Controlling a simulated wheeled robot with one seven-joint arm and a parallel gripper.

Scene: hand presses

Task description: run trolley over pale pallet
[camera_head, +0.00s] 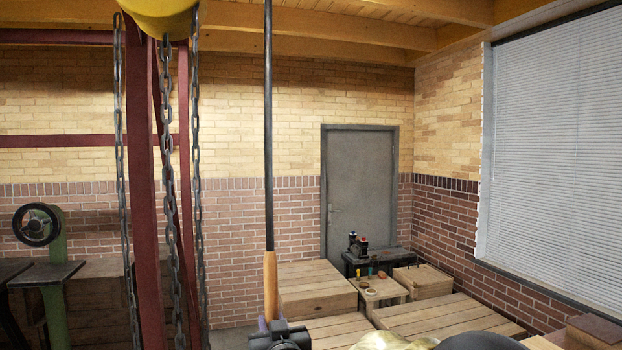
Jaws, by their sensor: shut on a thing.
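A yellow rounded body (160,16), perhaps the hoist on the trolley, hangs at the top left, cut by the frame edge. Chains (168,170) hang down around it, beside a dark red steel frame (143,200). The trolley's running part is not clearly in view. My gripper (271,325) is at the bottom centre, shut on the wooden handle (270,285) of a long dark pole (268,130). The pole stands upright and its top is out of view. Several wooden pallet-like platforms, one of them behind the handle (314,288), lie on the right; I cannot tell which is the pale pallet.
Another wide wooden platform (445,316) lies at right. A small wooden table (378,288) with small items and a wooden crate (423,280) stand behind. A dark bench (377,260) is before a grey door (360,190). A green hand press (52,270) stands far left.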

